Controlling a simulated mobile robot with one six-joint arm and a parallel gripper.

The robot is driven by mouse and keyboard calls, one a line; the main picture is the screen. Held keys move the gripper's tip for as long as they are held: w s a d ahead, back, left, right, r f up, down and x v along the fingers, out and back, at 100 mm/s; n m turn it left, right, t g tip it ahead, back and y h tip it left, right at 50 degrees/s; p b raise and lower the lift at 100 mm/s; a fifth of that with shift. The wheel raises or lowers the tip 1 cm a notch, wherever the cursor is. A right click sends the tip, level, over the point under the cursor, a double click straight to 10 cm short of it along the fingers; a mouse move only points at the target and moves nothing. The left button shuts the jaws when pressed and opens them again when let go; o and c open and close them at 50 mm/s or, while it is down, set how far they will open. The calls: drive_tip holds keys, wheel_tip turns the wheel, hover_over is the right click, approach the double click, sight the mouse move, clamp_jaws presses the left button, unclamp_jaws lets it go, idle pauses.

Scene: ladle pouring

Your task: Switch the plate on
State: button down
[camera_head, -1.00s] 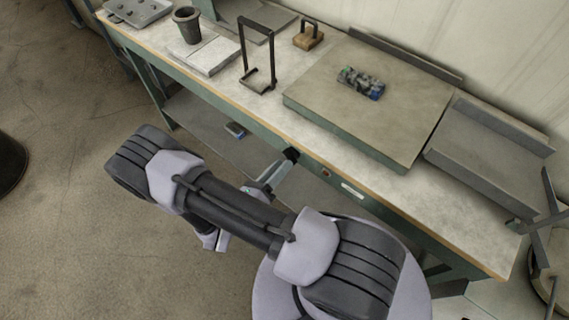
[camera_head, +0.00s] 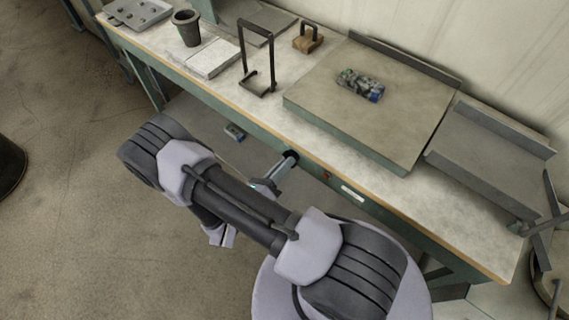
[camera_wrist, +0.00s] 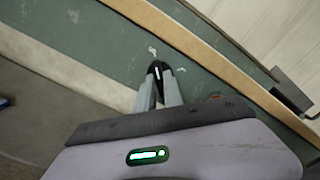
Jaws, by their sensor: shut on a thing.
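A black knob (camera_head: 291,156) sits on the green front panel of the workbench. It also shows in the wrist view (camera_wrist: 158,70), with a white mark on it. My gripper (camera_head: 284,166) is shut on this knob; in the wrist view its two grey fingers (camera_wrist: 158,88) reach up to either side of it. A broad, thick plate (camera_head: 420,110) lies on the bench top above and right of the knob. A small multicoloured lumpy thing (camera_head: 360,85) rests on the plate. A small red spot (camera_head: 327,175) and a white label (camera_head: 353,193) are right of the knob.
The bench top (camera_head: 285,125) also carries a dark cup (camera_head: 187,28), light blocks (camera_head: 210,58), a black frame stand (camera_head: 257,60) and a wooden block with a handle (camera_head: 307,40). A grey angled tray (camera_head: 485,150) is at right. Open floor (camera_head: 70,180) lies at left.

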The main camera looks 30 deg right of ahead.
drive_tip(key=shift+m, duration=0.3)
drive_tip(key=shift+m+p, duration=0.5)
drive_tip(key=shift+m, duration=8)
drive_tip(key=c, duration=1.5)
unclamp_jaws()
drive_tip(key=shift+o, duration=0.2)
